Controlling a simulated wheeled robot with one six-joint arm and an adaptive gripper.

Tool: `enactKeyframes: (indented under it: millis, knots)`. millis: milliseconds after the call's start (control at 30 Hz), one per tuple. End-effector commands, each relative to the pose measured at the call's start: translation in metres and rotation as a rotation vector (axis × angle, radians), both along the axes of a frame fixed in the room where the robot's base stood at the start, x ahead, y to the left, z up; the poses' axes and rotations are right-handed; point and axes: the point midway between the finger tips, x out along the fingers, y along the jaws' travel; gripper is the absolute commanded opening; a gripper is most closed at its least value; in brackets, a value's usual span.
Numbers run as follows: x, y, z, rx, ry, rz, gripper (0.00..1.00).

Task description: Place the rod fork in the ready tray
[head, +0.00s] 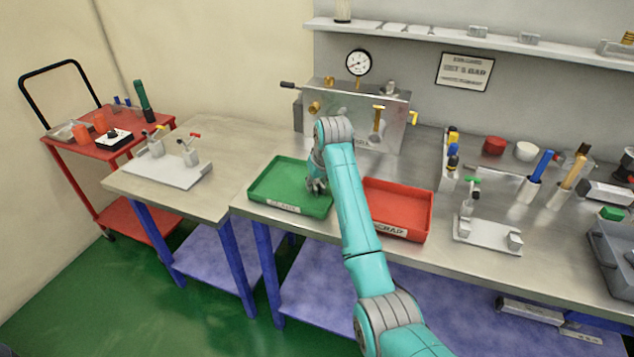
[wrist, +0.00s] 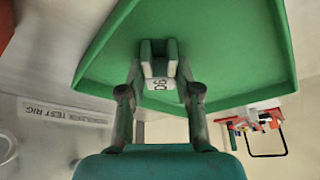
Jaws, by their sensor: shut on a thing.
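The green ready tray (head: 262,192) lies on the bench left of the red tray, and its floor fills much of the wrist view (wrist: 235,60). My gripper (head: 317,187) is over the right part of the green tray, pointing down. In the wrist view my gripper (wrist: 160,58) is shut on a small light grey piece with dark marking, the rod fork (wrist: 162,84). The fingers hide much of the fork. In the head view the fork is too small and covered to make out. I cannot tell whether it touches the tray floor.
The red scrap tray (head: 402,207) sits close right of my arm. Behind stands a metal test rig (head: 370,122) with a gauge (head: 358,63). A clamp fixture (head: 487,235) is at right, another (head: 172,168) on the left table. The green tray's left part looks clear.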

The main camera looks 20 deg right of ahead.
Motion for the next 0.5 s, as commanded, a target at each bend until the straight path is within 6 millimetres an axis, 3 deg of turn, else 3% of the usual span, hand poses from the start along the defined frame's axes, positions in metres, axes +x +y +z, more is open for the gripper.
enactKeyframes:
  millis: [33, 100, 500]
  knots:
    - [0.0, 0.0, -0.0004, 0.0, 0.0, 0.0, 0.4]
    - [-0.0001, 0.0, -0.0004, 0.0, 0.0, 0.0, 0.58]
    - [-0.0008, -0.0001, 0.0044, 0.0, 0.0, 0.0, 0.58]
